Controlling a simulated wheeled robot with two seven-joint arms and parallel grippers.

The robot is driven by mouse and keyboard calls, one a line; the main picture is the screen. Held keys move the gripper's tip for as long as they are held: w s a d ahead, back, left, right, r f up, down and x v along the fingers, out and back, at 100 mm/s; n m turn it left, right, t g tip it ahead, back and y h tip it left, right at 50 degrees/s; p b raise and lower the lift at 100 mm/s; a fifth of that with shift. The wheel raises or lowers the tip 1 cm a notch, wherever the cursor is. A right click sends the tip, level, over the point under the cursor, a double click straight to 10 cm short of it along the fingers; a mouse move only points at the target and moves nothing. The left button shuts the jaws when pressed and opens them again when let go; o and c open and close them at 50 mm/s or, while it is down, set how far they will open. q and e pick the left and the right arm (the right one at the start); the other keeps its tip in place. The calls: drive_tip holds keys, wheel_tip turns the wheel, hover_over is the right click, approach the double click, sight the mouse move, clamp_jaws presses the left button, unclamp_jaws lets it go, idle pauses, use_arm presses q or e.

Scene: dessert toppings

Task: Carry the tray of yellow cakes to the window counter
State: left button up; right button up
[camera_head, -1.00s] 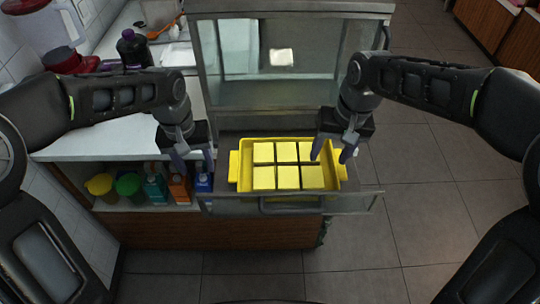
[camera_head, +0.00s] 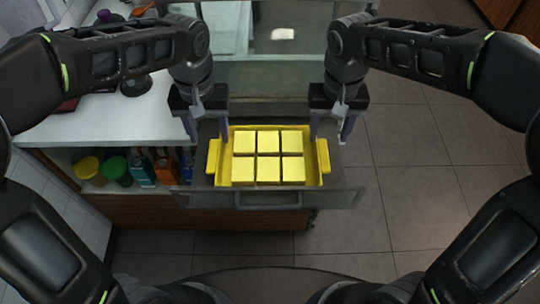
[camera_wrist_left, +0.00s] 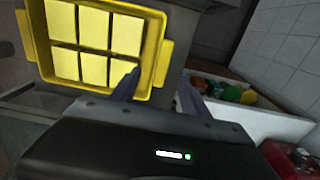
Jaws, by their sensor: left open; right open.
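The yellow tray (camera_head: 213,158) holds several square yellow cakes (camera_head: 268,142) in two rows. It rests on the pulled-out shelf of the glass cabinet and has a handle at each end. My left gripper (camera_head: 207,130) is open and empty at the tray's left end. My right gripper (camera_head: 330,131) is open and empty at its right end. Both point down; I cannot tell whether any finger touches the tray. In the left wrist view the tray (camera_wrist_left: 165,62) lies at upper left, with my left gripper's spread fingers (camera_wrist_left: 162,88) near its corner. I cannot identify the window counter.
The glass cabinet (camera_head: 275,75) stands behind the tray. A white counter (camera_head: 120,118) is at left, with yellow and green tubs (camera_head: 115,170) and cartons on the shelf below. The shelf's front panel (camera_head: 325,199) lies before the tray. Tiled floor (camera_head: 415,180) is clear at right.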

sight(214, 154)
use_arm(q)
drive_tip(key=shift+s+a+f, duration=0.15)
drive_tip(key=shift+f, duration=0.55)
use_arm(e)
drive_tip(key=shift+s+f, duration=0.15)
drive_tip(key=shift+f, duration=0.55)
use_arm(q)
drive_tip(key=shift+f, duration=3.05)
use_arm(e)
drive_tip(key=shift+f, duration=3.05)
use_arm(q)
drive_tip(key=shift+c, duration=0.3)
use_arm(e)
drive_tip(key=shift+a, duration=0.1)
drive_tip(key=shift+c, duration=0.3)
use_arm(q)
clamp_jaws()
use_arm(e)
clamp_jaws()
